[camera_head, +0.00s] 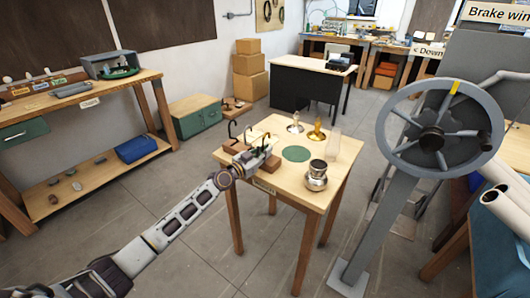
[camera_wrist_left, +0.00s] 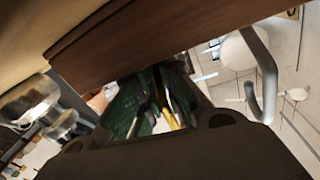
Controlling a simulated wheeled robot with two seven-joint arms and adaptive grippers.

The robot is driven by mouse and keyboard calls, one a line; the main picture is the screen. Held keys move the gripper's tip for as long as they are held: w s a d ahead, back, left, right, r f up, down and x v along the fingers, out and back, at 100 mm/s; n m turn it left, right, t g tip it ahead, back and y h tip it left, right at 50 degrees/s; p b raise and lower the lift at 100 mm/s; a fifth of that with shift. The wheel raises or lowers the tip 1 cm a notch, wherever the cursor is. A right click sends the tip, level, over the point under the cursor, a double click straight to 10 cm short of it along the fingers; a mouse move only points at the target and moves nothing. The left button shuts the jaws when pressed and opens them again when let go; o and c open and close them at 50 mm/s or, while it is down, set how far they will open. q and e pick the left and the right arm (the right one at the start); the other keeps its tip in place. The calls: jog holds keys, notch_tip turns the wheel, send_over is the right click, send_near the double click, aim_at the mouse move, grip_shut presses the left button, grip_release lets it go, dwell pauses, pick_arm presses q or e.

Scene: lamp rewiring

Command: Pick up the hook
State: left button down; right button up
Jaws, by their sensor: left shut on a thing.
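On the left side of the small wooden table (camera_head: 305,168), several hooks stand on wooden blocks. A dark hook (camera_head: 232,128) stands at the left end, with others close to its right. My left gripper (camera_head: 262,156) is at this row, low beside the blocks. In the left wrist view its green-padded fingers (camera_wrist_left: 155,88) are shut on a thin brass-coloured hook (camera_wrist_left: 168,112), mostly hidden between them. A grey hook (camera_wrist_left: 262,70) hangs to the right of the fingers, apart from them. A brown wooden block (camera_wrist_left: 150,45) lies just beyond the fingertips. My right gripper is not in view.
The table also holds a green round mat (camera_head: 296,153), a metal lamp part (camera_head: 316,176), a brass piece (camera_head: 317,133), a silver piece (camera_head: 295,124) and a clear glass chimney (camera_head: 334,142). A large grey winch wheel (camera_head: 440,85) stands to the right.

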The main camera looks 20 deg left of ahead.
pick_arm(q)
jog(key=shift+r, duration=0.45)
jog(key=shift+r+p, duration=0.35)
jog(key=shift+p, duration=0.1)
notch_tip(320, 180, up, 4)
jog(key=shift+f+p, duration=0.15)
jog(key=shift+p, duration=0.75)
notch_tip(320, 180, up, 4)
jog(key=shift+f+p, duration=0.1)
jog(key=shift+p, duration=0.35)
jog(key=shift+r, duration=0.4)
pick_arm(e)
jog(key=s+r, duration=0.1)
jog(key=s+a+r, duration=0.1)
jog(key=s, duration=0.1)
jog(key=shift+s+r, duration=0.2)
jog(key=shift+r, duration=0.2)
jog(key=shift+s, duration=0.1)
